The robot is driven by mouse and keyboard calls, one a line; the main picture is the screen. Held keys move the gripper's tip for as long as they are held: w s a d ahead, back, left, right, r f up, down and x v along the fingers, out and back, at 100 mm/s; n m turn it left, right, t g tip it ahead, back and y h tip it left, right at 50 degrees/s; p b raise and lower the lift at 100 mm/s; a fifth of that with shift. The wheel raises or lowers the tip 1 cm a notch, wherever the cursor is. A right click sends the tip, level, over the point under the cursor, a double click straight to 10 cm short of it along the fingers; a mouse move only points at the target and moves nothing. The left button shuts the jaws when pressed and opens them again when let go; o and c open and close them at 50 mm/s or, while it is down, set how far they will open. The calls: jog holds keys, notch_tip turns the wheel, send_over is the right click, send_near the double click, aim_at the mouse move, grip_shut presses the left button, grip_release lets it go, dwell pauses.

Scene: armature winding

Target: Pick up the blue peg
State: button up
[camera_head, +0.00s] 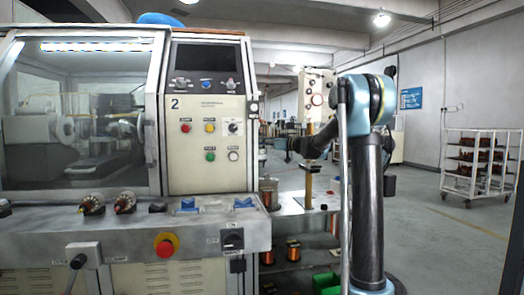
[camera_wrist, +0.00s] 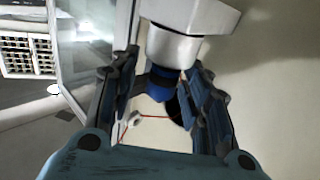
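In the wrist view, a blue piece (camera_wrist: 160,82), which looks like the blue peg, sits at the end of a silver cylinder (camera_wrist: 172,46) under a pale block. My gripper (camera_wrist: 163,97) is open, with one dark finger on each side of the blue piece. The right finger comes close to it; I cannot tell whether they touch. In the head view my arm stands at the right, and a dark part at its end is too small to read. I cannot make out the peg for certain there.
A large winding machine (camera_head: 207,120) with a glass door fills the left of the head view. A white panel box (camera_head: 317,95) on a post stands beside my arm. Shelves with copper spools (camera_head: 293,250) are below. A white rack trolley (camera_head: 482,165) stands on the open floor at right.

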jog(key=c, duration=0.7)
jog(key=shift+r, duration=0.6)
notch_tip(320, 180, up, 2)
jog(key=shift+r, duration=0.15)
jog(key=v, duration=1.8)
